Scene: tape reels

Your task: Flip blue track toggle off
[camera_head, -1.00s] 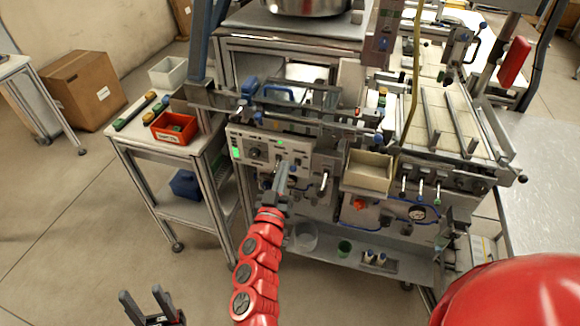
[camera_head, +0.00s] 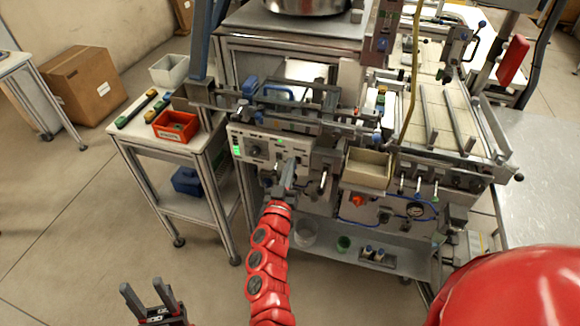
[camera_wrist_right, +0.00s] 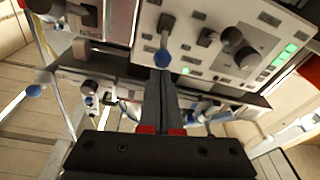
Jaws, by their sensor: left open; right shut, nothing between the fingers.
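The control panel (camera_head: 270,148) faces me on the front of the machine; it also shows in the right wrist view (camera_wrist_right: 215,65). In the right wrist view, a blue-tipped toggle (camera_wrist_right: 163,57) stands on it, just beyond my fingertips. My right gripper (camera_head: 289,164) is shut and empty, held at the panel's lower part. In the right wrist view its fingertips (camera_wrist_right: 160,74) look close to the blue tip; I cannot tell whether they touch. In the head view my arm and gripper hide the toggle. My left gripper (camera_head: 147,292) is open and empty, low at the left over the floor.
In the right wrist view, a dark-headed lever (camera_wrist_right: 207,38), a round knob (camera_wrist_right: 238,50) and green lights (camera_wrist_right: 285,55) are beside the toggle. An open box (camera_head: 367,168) is mounted right of the panel. A cart with a red bin (camera_head: 175,127) stands at the left.

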